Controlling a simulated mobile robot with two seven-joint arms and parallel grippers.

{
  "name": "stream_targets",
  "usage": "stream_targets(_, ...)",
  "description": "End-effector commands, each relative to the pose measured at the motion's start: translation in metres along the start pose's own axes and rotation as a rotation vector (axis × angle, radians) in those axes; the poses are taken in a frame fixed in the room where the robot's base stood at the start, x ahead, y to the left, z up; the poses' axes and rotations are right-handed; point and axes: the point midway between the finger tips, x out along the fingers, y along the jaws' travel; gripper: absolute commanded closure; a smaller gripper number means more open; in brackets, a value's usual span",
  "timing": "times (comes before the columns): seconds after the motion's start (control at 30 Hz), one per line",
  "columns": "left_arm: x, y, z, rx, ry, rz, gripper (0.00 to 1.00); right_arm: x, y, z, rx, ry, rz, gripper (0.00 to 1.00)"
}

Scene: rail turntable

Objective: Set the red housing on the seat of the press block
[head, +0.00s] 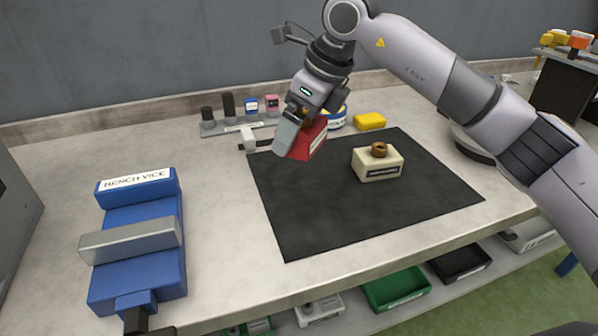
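My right gripper (296,132), on the arm coming in from the right, points down over the back left of the black mat. It appears shut on the red housing (314,140); one grey finger covers the housing's left side, and the far finger is hidden. I cannot tell whether the housing touches the surface below. A brown round part shows at the housing's top, partly behind the gripper. A cream block (378,168) with a label and a brown ring (379,149) on top stands on the mat. I cannot tell which thing is the press block. My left gripper is not in view.
The black mat (350,220) is clear at its front. A blue bench vice (140,215) stands at the left. Bins sit on a shelf below.

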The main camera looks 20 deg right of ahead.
Motion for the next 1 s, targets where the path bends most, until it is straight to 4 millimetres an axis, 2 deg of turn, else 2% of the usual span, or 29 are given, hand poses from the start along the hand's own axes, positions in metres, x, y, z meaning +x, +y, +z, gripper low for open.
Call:
stream_targets(0.1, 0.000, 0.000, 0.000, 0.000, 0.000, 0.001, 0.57, 0.023, 0.000, -0.010, 0.000, -0.002, 0.000, 0.64)
stream_targets(0.2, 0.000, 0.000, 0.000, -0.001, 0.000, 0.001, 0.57, 0.036, 0.000, -0.015, -0.001, -0.003, -0.001, 0.64)
stream_targets(0.47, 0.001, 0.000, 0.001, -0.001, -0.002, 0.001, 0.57, 0.052, 0.000, -0.021, -0.001, -0.003, -0.001, 0.64)
stream_targets(0.7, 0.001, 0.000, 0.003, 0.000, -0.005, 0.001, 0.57, 0.082, 0.000, -0.034, 0.000, -0.003, -0.001, 0.64)
stream_targets(1.0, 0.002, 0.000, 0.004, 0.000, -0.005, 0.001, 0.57, 0.084, 0.000, -0.035, -0.001, -0.005, -0.002, 0.64)
